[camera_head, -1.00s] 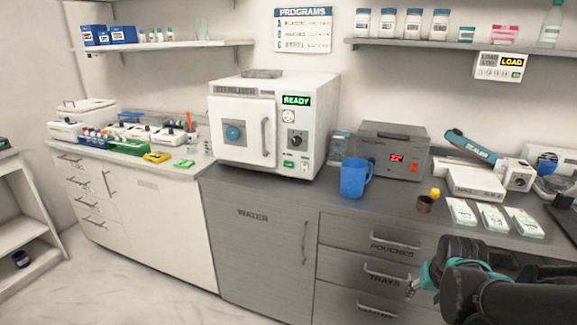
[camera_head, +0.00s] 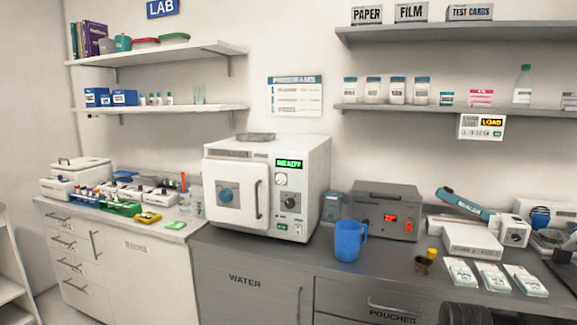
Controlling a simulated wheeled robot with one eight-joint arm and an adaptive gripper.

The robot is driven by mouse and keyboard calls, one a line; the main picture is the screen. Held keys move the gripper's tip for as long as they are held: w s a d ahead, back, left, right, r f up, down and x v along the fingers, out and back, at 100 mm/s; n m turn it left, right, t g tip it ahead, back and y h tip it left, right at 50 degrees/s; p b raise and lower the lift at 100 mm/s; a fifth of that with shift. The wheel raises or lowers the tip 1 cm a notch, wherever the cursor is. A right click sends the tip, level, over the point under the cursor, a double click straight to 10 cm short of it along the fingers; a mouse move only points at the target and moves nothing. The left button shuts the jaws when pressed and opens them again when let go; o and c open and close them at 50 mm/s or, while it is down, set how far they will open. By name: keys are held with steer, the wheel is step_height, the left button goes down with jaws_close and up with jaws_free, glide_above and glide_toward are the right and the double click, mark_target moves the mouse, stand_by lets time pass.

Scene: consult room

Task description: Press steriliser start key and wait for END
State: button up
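The white steriliser (camera_head: 266,188) stands on the grey counter, its door closed on the left side of its front. Its green display (camera_head: 289,163) reads READY. Below the display are a round gauge, a dark dial (camera_head: 291,202) and a small green key (camera_head: 282,227) low on the panel; the key's lettering is too small to read. My gripper is not in view. Only a dark part of my arm shows at the bottom right edge, well away from the steriliser.
A blue jug (camera_head: 350,241) stands just right of the steriliser, before a grey device (camera_head: 385,211) with a red display. A shelf (camera_head: 450,108) hangs above. The counter before the steriliser is clear.

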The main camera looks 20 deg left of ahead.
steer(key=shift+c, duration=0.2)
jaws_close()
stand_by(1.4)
